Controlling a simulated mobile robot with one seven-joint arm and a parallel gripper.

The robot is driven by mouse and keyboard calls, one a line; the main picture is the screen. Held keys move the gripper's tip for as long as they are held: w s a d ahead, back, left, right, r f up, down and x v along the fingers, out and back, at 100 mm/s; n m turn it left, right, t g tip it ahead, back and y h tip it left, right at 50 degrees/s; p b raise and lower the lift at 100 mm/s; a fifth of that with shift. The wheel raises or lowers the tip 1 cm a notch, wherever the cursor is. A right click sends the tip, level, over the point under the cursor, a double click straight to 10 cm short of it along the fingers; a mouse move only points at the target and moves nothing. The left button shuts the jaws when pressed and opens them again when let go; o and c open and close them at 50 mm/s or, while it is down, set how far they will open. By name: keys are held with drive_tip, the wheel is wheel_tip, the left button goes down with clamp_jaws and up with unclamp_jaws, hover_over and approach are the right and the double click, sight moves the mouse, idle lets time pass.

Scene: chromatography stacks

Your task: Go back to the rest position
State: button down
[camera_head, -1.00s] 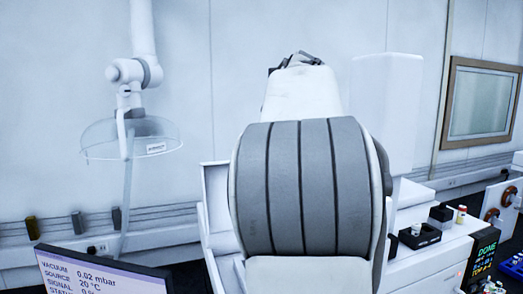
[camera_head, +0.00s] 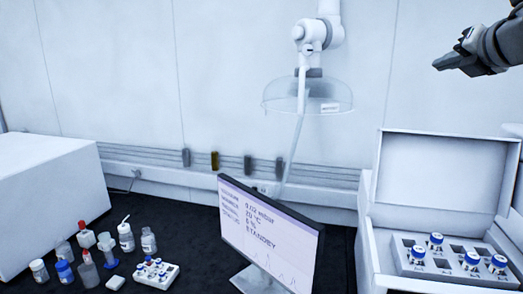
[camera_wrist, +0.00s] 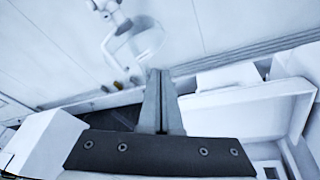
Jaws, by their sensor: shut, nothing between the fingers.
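My gripper (camera_head: 447,60) is at the upper right of the head view, raised high in front of the wall, above the open white box. In the wrist view my gripper (camera_wrist: 160,75) shows its two fingers together with nothing between them. It touches nothing that I can see. Most of my arm is outside the head view.
An open white box (camera_head: 440,170) holds a rack with blue-capped vials at the right. A monitor (camera_head: 268,235) stands on the dark bench (camera_head: 205,235). Bottles and a small vial rack (camera_head: 156,272) are at the left. A clear extraction hood (camera_head: 308,93) hangs above.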

drive_tip(key=s+a+r+m+t+h, duration=0.1)
drive_tip(key=a+r+m+t+h, duration=0.15)
drive_tip(key=m, duration=0.55)
drive_tip(key=s+a+f+m+g+y+b, duration=0.1)
drive_tip(key=s+a+f+m+g, duration=0.3)
drive_tip(key=f, duration=0.9)
drive_tip(key=s+a+f+m+g+y+b, duration=0.1)
drive_tip(key=s+a+f+m+g, duration=0.3)
drive_tip(key=s+a+f+m, duration=0.6)
drive_tip(key=s+a+f+m+g+y+b, duration=0.2)
drive_tip(key=s+a+f+m+g, duration=0.2)
drive_tip(key=f, duration=1.3)
drive_tip(key=s+a+m, duration=0.2)
drive_tip(key=s+a, duration=0.2)
drive_tip(key=s, duration=0.1)
drive_tip(key=shift+s+a+f+m, duration=0.25)
drive_tip(key=shift+s+f+m, duration=0.1)
drive_tip(key=shift+f+m, duration=0.05)
